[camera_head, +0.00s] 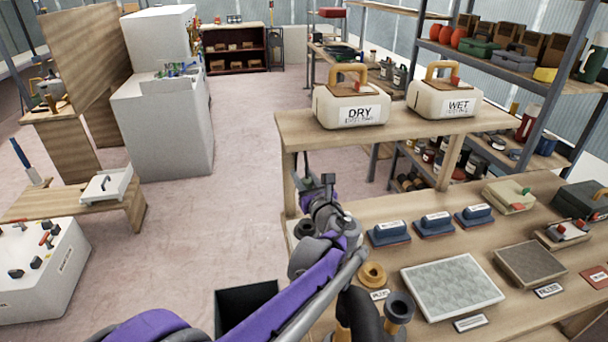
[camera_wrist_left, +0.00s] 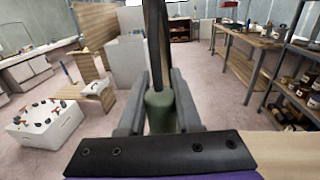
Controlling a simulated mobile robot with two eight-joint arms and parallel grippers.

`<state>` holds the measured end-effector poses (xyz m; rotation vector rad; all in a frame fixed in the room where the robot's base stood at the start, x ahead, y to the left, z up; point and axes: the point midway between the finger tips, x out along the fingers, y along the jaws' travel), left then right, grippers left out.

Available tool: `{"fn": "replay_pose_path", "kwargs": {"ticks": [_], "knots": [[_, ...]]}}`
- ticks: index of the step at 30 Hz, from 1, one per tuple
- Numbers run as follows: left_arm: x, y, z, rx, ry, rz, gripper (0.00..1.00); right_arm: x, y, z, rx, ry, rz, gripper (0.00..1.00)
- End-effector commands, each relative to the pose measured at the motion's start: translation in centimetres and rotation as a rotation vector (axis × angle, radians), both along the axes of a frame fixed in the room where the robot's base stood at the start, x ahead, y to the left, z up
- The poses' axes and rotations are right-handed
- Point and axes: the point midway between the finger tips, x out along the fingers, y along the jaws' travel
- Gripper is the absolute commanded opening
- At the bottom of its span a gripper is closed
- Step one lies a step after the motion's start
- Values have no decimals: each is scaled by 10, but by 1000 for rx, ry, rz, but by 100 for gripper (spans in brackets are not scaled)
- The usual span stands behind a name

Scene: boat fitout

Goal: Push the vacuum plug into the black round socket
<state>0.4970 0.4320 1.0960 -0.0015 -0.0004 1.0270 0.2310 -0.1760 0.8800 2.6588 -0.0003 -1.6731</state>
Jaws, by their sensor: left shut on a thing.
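My left gripper (camera_head: 328,182) is at the left end of the workbench, with its purple arm reaching in from below. In the left wrist view its two grey fingers (camera_wrist_left: 158,108) are shut on a dull green rounded body, which I take to be the vacuum plug (camera_wrist_left: 160,112). A dark cord or strap runs up from it. In the head view the plug is too small and hidden to tell clearly. A dark round fitting (camera_head: 304,229), perhaps the black round socket, sits near the bench's left edge, below and left of the gripper. My right gripper is not in view.
On the bench (camera_head: 420,262) stand a brass ring (camera_head: 373,275), a dark round-topped fitting (camera_head: 399,305), blue blocks (camera_head: 390,232) and a pale filter panel (camera_head: 452,287). DRY (camera_head: 352,105) and WET (camera_head: 444,98) containers stand on the raised shelf. Open floor (camera_head: 230,190) lies left.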

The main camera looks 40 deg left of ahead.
Motion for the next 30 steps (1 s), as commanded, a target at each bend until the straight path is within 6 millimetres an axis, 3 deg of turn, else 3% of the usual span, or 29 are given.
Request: {"fn": "replay_pose_path", "kwargs": {"ticks": [20,30], "knots": [[0,0,-43,1,1,0,0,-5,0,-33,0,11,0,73],[0,0,-39,0,0,0,0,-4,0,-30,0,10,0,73]]}}
